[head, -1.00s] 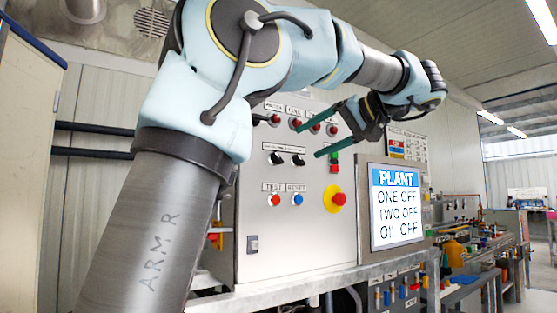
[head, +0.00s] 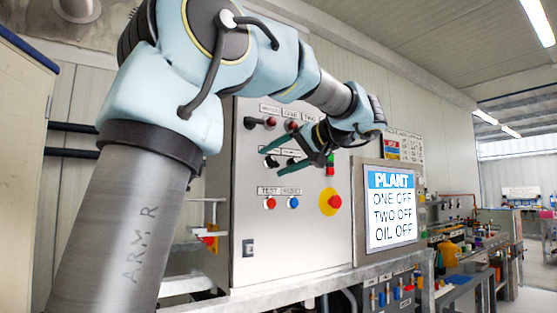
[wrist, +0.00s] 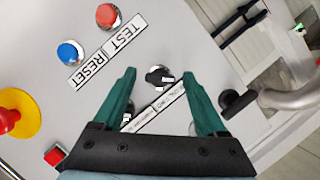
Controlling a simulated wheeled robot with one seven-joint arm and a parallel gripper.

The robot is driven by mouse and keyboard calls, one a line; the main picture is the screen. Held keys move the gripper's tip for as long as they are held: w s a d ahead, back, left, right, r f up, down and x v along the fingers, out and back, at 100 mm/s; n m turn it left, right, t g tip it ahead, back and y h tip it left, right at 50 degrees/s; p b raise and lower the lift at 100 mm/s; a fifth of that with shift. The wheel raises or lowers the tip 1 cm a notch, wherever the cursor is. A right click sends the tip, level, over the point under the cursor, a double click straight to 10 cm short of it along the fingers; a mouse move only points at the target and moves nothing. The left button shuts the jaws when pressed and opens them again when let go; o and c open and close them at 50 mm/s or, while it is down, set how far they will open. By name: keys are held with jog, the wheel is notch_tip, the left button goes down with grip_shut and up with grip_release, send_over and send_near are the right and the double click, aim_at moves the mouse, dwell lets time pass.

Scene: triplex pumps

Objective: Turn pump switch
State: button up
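The grey control panel (head: 320,245) carries a row with two black rotary switches. The left switch (head: 271,162) shows in the head view beside my fingers. In the wrist view a black switch (wrist: 160,77) lies between my fingertips, above a white label strip (wrist: 160,105) too small to read. My gripper (head: 273,164) is open with green fingers; it also shows in the wrist view (wrist: 158,78). One fingertip is on each side of the switch, and I cannot tell whether they touch it. The second switch (wrist: 127,114) is mostly hidden by the left finger.
Below the switches are a red test button (head: 270,203), a blue reset button (head: 293,202) and a red emergency button (head: 334,202). A black handle (wrist: 237,103) is close to the right finger. The screen (head: 392,210) reads ONE OFF, TWO OFF, OIL OFF.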

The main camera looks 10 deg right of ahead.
grip_shut()
dwell(0.4)
jog(key=m+y, duration=0.1)
jog(key=m, duration=0.2)
jog(key=shift+d+f+y+p, duration=0.1)
jog(key=shift+y+p, duration=0.2)
jog(key=shift+f+m+t+y, duration=0.1)
jog(key=shift+m+t+y, duration=0.25)
jog(key=shift+m, duration=0.65)
jog(key=shift+m+t+y, duration=0.15)
jog(key=shift+m+y, duration=0.4)
jog(key=shift+m, duration=0.45)
jog(key=shift+o, duration=0.2)
grip_release()
